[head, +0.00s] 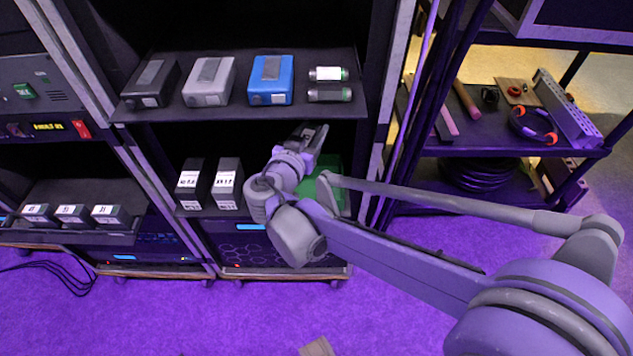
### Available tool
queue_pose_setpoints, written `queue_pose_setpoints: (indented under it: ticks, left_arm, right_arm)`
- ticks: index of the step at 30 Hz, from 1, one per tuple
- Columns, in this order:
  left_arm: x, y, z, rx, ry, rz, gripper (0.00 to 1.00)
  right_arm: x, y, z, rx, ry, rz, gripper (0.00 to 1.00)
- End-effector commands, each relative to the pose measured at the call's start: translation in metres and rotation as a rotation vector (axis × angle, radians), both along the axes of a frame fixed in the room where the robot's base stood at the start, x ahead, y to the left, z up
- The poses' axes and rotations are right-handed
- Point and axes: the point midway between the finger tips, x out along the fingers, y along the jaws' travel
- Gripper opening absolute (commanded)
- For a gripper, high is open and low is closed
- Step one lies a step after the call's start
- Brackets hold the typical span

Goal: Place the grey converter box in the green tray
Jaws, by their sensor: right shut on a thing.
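A grey box (210,82), which looks like the converter box, sits on the upper shelf between a black box (151,84) and a blue box (271,80). The green tray (332,168) is on the lower shelf, partly hidden behind my right arm. My right gripper (315,134) is at the lower shelf opening, above the tray in the picture and apart from the grey box on the upper shelf. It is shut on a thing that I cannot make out. My left gripper is not in view.
Two labelled upright boxes (228,185) stand on the lower shelf left of my right arm. Two small cylinders (328,74) lie at the upper shelf's right. Rack posts flank the bay. A dark shelf (480,125) with tools stands to the right.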

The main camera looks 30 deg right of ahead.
Motion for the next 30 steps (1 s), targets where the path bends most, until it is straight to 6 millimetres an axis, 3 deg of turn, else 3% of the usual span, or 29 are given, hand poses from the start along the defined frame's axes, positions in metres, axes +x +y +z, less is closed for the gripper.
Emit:
queue_pose_setpoints:
  ticks: [4, 12, 19, 24, 30]
  left_arm:
    - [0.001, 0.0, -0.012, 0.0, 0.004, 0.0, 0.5]
    - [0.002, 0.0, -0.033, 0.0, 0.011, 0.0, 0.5]
    - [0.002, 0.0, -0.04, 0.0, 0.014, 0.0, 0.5]
    - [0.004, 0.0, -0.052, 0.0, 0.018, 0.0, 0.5]
    - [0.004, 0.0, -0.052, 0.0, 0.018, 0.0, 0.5]
  right_arm:
    - [-0.005, -0.005, -0.006, -0.003, -0.001, -0.031, 0.0]
    - [-0.005, -0.005, -0.053, -0.003, -0.001, -0.034, 0.0]
    - [-0.005, -0.005, -0.07, -0.003, -0.001, -0.033, 0.0]
    - [-0.005, -0.005, -0.096, -0.003, -0.001, -0.033, 0.0]
    - [-0.005, -0.005, -0.098, -0.004, -0.002, -0.033, 0.0]
